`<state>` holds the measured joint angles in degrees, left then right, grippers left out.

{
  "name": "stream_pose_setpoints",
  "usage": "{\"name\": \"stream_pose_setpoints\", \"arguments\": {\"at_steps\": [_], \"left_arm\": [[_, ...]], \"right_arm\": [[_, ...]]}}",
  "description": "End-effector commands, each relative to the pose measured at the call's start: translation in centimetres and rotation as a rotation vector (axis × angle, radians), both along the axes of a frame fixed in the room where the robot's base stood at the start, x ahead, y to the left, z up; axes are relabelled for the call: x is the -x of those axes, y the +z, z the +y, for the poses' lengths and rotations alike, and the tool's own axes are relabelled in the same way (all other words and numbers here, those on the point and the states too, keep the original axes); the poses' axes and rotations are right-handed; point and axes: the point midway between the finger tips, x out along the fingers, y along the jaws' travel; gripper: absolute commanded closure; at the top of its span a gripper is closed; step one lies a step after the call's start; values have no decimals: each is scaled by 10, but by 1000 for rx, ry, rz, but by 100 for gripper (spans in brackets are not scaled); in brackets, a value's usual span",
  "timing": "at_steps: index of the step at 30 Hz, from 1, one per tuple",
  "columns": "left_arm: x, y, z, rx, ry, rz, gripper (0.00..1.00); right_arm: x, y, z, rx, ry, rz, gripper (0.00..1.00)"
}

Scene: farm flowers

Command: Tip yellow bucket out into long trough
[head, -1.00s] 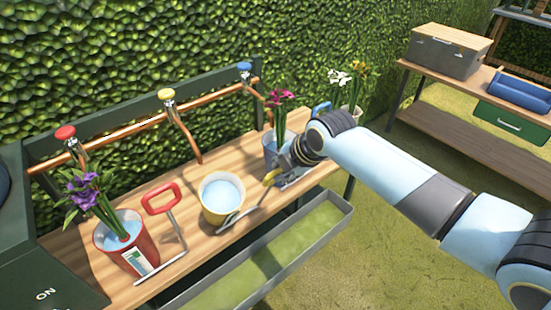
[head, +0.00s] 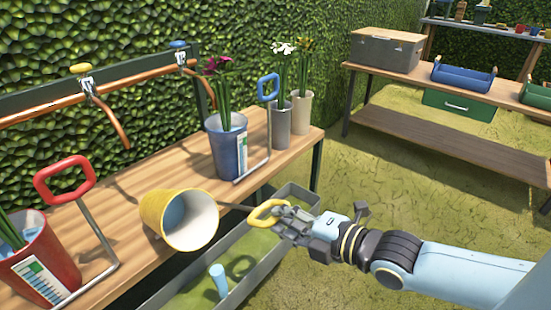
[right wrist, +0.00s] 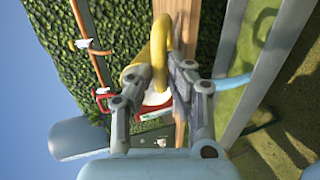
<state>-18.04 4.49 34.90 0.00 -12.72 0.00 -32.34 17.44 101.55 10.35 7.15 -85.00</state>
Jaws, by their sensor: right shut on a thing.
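The yellow bucket (head: 152,215) is tipped on its side at the front edge of the wooden bench, its open white mouth facing right and down. Some blue water still shows inside. My right gripper (head: 285,218) is shut on the bucket's yellow loop handle (head: 262,211), joined to it by a thin rod. The handle also shows between the fingers in the right wrist view (right wrist: 160,52). The long grey trough (head: 185,283) runs below the bench front. A light-blue blob of water (head: 218,281) is above or in it, below the bucket mouth. My left gripper is out of view.
A red bucket (head: 45,265) with a red handle (head: 66,180) stands at left. A blue bucket (head: 228,148) with flowers and pale pots (head: 281,124) stand at the bench's far end. Copper taps (head: 88,87) rise behind.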

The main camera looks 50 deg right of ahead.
Motion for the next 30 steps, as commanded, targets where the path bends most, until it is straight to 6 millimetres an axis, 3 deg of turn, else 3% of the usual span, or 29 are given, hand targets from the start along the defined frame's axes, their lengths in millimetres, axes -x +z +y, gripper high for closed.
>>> {"name": "stream_pose_setpoints", "arguments": {"at_steps": [1, 10, 15, 21, 30], "left_arm": [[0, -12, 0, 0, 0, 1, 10], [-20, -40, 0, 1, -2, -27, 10], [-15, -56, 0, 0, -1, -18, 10], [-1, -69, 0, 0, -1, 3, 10], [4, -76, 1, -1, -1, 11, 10]], "right_arm": [[5, -18, -1, -3, -1, -5, 100], [25, -86, -2, -5, -1, -9, 100], [29, -119, -2, -3, -1, -9, 100], [30, -144, -2, -3, -1, -7, 100], [31, -158, -2, -1, 0, -2, 100]]}}
